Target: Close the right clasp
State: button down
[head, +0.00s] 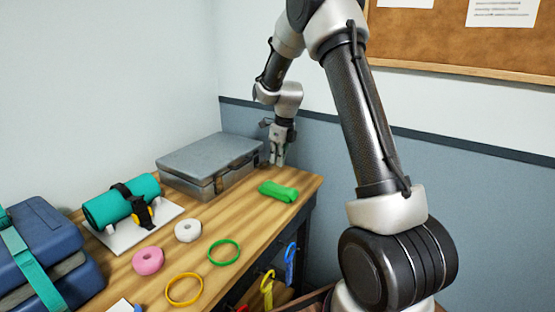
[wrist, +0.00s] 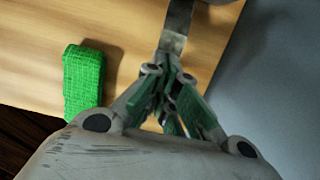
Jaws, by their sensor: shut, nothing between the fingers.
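A grey hard case (head: 207,160) lies on the wooden table by the wall, its lid down. A clasp (head: 218,185) shows at the left of its front face. The right clasp is at the far end of that face, close to my gripper, and too small to make out. My gripper (head: 277,162) points down just right of the case's right end, and the fingers look shut and empty. In the wrist view the finger links (wrist: 172,75) come together below a flat grey metal strip; I cannot tell whether it touches the case.
A green wrapped bundle (head: 279,191) lies in front of my gripper; it also shows in the wrist view (wrist: 83,82). A teal roll (head: 105,207), tape rolls and coloured rings lie further left. The wall stands close behind the case.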

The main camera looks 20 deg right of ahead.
dwell(0.9)
jog(key=shift+r, duration=0.8)
notch_tip(320, 180, up, 12)
jog(key=s+d, duration=0.1)
jog(key=shift+s, duration=0.35)
jog(key=shift+f, duration=0.1)
